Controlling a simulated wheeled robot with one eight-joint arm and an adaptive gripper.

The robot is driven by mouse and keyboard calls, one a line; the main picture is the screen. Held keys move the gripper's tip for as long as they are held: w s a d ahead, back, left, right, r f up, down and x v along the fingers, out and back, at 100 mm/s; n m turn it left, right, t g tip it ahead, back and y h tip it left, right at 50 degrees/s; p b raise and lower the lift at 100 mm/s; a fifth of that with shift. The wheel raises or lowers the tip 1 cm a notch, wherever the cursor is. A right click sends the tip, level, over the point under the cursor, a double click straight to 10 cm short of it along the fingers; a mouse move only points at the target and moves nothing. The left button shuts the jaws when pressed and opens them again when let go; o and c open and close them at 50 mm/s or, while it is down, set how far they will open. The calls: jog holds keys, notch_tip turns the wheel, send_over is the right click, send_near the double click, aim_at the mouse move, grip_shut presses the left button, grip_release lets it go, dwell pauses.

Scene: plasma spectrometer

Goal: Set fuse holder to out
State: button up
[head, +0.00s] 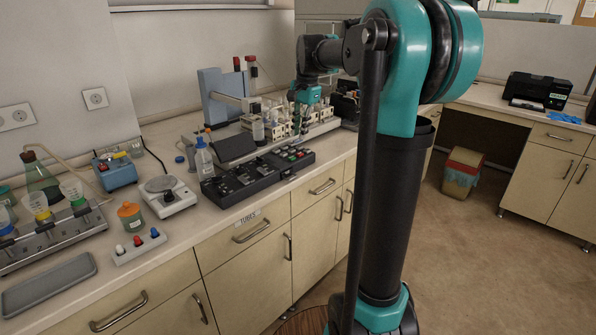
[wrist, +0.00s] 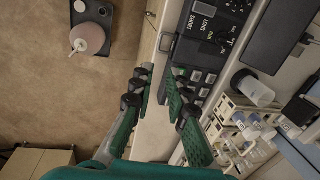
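My gripper (wrist: 160,80) is open in the wrist view, its two dark green fingers apart with nothing visible between them. It points down over the bench's front edge, beside the front of a black control panel. In the head view the gripper (head: 297,122) is small, above the right end of that panel (head: 258,172). The panel also shows in the wrist view (wrist: 213,48), with LONG and SHORT labels and grey square buttons. A small grey block (wrist: 168,42) sits at its front edge, ahead of the fingertips. I cannot tell whether it is the fuse holder; no fuse holder is clearly identifiable.
A white rack with vials (wrist: 236,118) and a clear cup (wrist: 254,90) stand behind the panel. A wash bottle (head: 203,158) and a balance (head: 167,196) are left of the panel. Drawers (head: 250,228) lie below the bench front. The floor (head: 470,250) at right is open.

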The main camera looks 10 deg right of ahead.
aim_at(293, 178)
jog(key=f, duration=0.5)
jog(key=w+a+f, duration=0.1)
jog(key=f, duration=0.5)
jog(key=w+f, duration=0.1)
jog(key=f, duration=0.5)
jog(key=shift+w+a, duration=0.15)
jog(key=shift+a, duration=0.25)
grip_shut()
